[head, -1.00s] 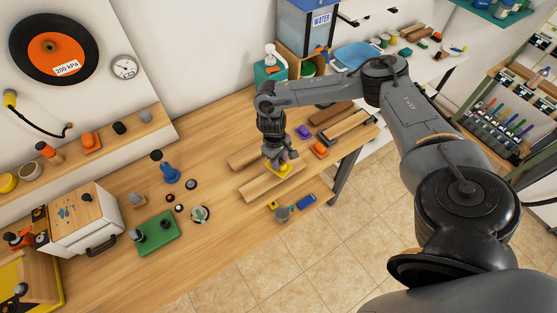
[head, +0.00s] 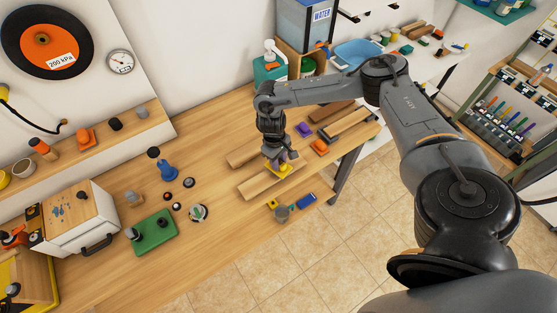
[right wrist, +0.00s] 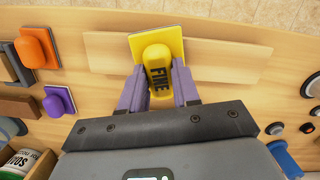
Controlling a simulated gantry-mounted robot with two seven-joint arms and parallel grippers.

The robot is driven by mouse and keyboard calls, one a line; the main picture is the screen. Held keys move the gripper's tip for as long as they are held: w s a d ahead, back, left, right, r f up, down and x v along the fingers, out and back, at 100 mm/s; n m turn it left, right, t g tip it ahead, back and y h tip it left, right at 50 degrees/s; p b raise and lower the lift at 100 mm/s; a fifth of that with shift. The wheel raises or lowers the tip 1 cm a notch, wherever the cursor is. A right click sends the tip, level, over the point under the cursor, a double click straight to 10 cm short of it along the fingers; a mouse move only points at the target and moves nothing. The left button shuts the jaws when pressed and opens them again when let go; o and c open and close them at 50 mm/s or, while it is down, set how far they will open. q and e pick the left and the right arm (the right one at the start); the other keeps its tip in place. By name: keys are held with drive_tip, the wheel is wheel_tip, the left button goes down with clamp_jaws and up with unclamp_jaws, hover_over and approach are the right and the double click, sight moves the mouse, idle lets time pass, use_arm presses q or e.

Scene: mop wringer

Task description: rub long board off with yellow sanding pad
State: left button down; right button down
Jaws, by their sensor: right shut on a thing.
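The yellow sanding pad (head: 284,171), marked FINE in the right wrist view (right wrist: 157,55), is held between the two fingers of my right gripper (head: 277,160). The right gripper (right wrist: 158,90) is shut on its raised grip. The pad sits over a long light-wood board (head: 256,188) near the table's front edge and appears to rest on it. In the right wrist view the board (right wrist: 220,58) runs out on both sides of the pad. My left gripper is not in view.
Another light board (head: 245,153) lies behind. Orange (head: 320,147) and purple (head: 304,130) pads sit to the right among more wood pieces. A green base (head: 152,233) is left.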

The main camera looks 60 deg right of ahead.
drive_tip(key=shift+f, duration=0.55)
drive_tip(key=shift+f+b, duration=0.35)
drive_tip(key=shift+f, duration=0.15)
drive_tip(key=shift+s+d+r+p, duration=0.1)
drive_tip(key=shift+s+d+p, duration=0.2)
drive_tip(key=shift+d, duration=0.2)
drive_tip(key=shift+s+d+r+p, duration=0.1)
drive_tip(key=shift+s+d+p, duration=0.15)
drive_tip(key=shift+d, duration=0.25)
drive_tip(key=shift+s+d+f, duration=0.1)
drive_tip(key=shift+s+d, duration=0.3)
drive_tip(key=shift+d, duration=0.4)
drive_tip(key=shift+f+p, duration=0.15)
drive_tip(key=shift+p, duration=0.45)
drive_tip(key=shift+w+a+p, duration=0.4)
drive_tip(key=shift+a+p, duration=0.15)
drive_tip(key=shift+a, duration=0.2)
drive_tip(key=shift+w+a+p, duration=0.25)
drive_tip(key=shift+a, duration=0.3)
drive_tip(key=shift+w+a+p, duration=0.25)
drive_tip(key=shift+a, duration=0.25)
